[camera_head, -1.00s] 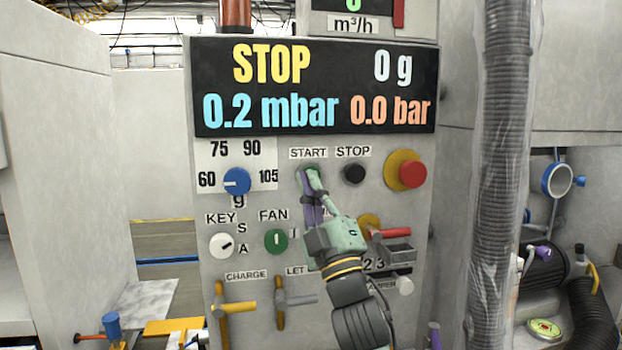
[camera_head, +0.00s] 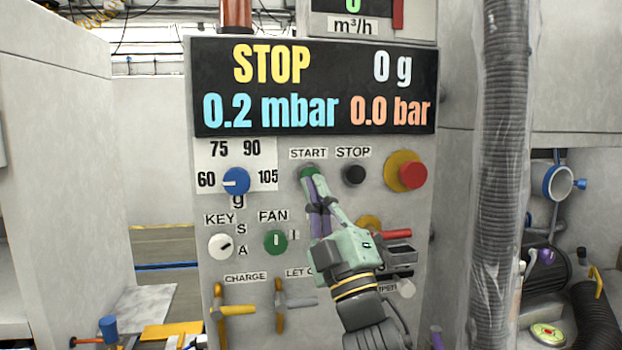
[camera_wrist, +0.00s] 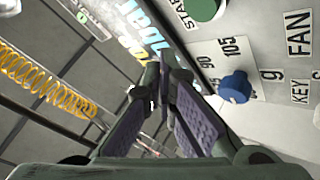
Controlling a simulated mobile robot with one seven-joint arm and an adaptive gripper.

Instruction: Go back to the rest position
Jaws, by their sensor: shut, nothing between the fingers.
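My gripper (camera_head: 314,190) is in front of the panel, below the START label, with its fingers together and nothing between them. Its fingertips point up and overlap the lower part of the green START button (camera_head: 308,172) in the head view. In the wrist view the shut fingers (camera_wrist: 168,80) are clear of that green button (camera_wrist: 203,8), which lies at the top edge. The grey control panel (camera_head: 212,285) stands upright behind my gripper. My gripper and wrist hide part of the lower panel.
The black STOP button (camera_head: 354,173) and red emergency button (camera_head: 411,174) are to the right. The blue knob (camera_head: 236,181), KEY switch (camera_head: 221,246) and green FAN switch (camera_head: 276,242) are to the left. A ribbed hose (camera_head: 500,180) hangs at the right. Yellow handles (camera_head: 236,310) stick out below.

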